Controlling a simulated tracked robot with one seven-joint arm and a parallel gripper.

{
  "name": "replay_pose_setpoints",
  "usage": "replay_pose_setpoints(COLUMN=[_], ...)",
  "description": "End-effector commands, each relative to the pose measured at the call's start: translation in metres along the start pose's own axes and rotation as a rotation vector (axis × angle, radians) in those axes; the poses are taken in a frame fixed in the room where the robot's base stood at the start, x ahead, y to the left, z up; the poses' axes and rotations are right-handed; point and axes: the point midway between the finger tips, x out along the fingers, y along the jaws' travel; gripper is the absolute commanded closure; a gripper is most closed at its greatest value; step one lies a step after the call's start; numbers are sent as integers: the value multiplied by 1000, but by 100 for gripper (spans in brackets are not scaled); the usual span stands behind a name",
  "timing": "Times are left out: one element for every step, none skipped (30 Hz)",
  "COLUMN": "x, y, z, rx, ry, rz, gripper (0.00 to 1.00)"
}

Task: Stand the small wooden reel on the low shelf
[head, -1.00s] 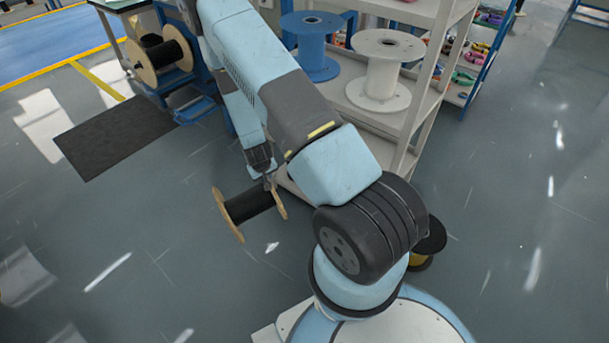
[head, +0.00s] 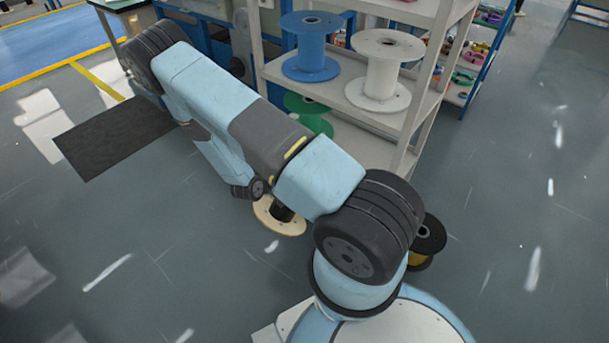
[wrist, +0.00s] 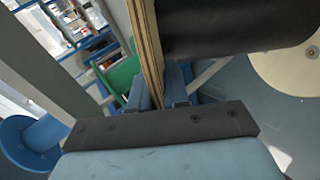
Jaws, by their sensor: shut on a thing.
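The small wooden reel (head: 293,227) with black cable is held beside the shelf unit, mostly behind my arm in the head view. One pale flange shows there, with its axis looking near upright. In the wrist view, my gripper (wrist: 161,93) is shut on the edge of one wooden flange. The black cable (wrist: 222,28) and far flange (wrist: 290,62) extend right, clear of the fingers. The head view hides my fingers. The low shelf (head: 345,143) lies under the middle shelf, with a green reel (head: 312,112) at its left and bare surface right of it.
A blue reel (head: 310,50) and a white reel (head: 381,70) stand on the middle shelf (head: 345,94) above. White shelf posts (head: 403,150) flank the opening. Another reel (head: 428,238) stands on the floor right of my base. The floor at left is open.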

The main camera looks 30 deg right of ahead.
Motion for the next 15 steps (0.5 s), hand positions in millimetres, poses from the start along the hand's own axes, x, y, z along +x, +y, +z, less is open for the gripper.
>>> replay_pose_setpoints(x=[1, 1, 0, 0, 0, -2, -3, -4, -6, -9, -11, -15, -18, -22, -26], y=[4, 7, 11, 14, 18, 24, 28, 32, 38, 43, 48, 54, 60, 65, 71], z=[7, 10, 15, 18, 22, 27, 31, 36, 42, 46, 50, 57, 61, 65, 70], rx=[-20, -32, -47, -57, -68, -80, -91, -101, -113, -121, -128, -138, -144, -148, -153], ry=[5, 9, 16, 21, 25, 30, 34, 37, 39, 41, 42, 41, 40, 36, 32], rz=[45, 73, 112, 141, 170, 211, 241, 272, 312, 342, 372, 411, 438, 466, 496], gripper=[100, 100, 100, 100, 100, 100, 100, 100, 100, 100, 100, 100, 100, 100, 100])
